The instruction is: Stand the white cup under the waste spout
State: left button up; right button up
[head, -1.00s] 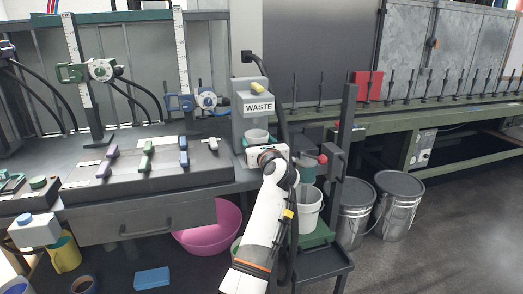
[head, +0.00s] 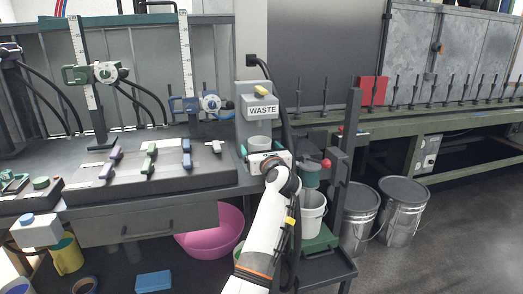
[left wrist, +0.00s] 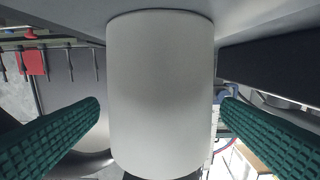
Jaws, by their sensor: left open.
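The white cup (head: 259,131) stands below the grey housing marked WASTE (head: 262,111), which is the waste spout, at the bench's right end. My left gripper (head: 264,153) is at the cup's near side, its arm rising from below. In the left wrist view, which appears upside down, the cup (left wrist: 160,95) fills the middle. The green ridged fingers lie open on either side of it, with a narrow gap at each tip. The cup's end meets a grey surface at the picture's top. The gripper hides the cup's lower part in the head view. My right gripper is not in view.
A dark hose (head: 285,100) runs down close to the right of the spout. A post (head: 347,150) and a red knob (head: 327,163) stand right of my arm. A white bucket (head: 312,212) is below.

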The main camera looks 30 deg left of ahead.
pick_arm(q)
jog(key=shift+r, duration=0.1)
jog(key=shift+d+r, duration=0.1)
jog(key=p+v, duration=0.1)
jog(key=v, duration=1)
jog(key=shift+s+d, duration=0.3)
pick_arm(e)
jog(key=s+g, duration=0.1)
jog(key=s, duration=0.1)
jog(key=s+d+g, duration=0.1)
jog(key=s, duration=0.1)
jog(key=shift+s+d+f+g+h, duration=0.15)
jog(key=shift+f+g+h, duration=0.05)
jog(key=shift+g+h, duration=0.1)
